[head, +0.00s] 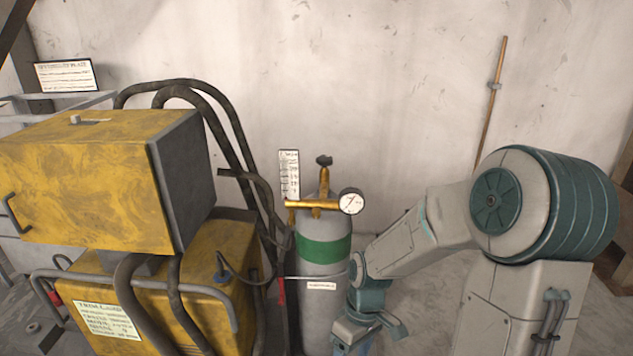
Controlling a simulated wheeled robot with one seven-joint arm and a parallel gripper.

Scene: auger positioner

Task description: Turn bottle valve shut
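The gas bottle (322,273) is a grey upright cylinder with a green band, right of the yellow machine. Its valve has a small dark handwheel (324,160) on top of a brass body (318,207). A round white gauge (351,201) sits on the brass body's right side. My gripper (368,336) is low, in front of and to the right of the bottle, well below the handwheel and apart from it. Its lower end is cut off by the picture's bottom edge, so its fingers cannot be read clearly. Nothing hides the handwheel.
The yellow machine (80,170) with thick dark hoses (215,125) crowds the bottle's left side. A white scale card (289,175) stands behind the valve on the left. A thin rod (491,95) leans on the pale wall. The space above the handwheel is clear.

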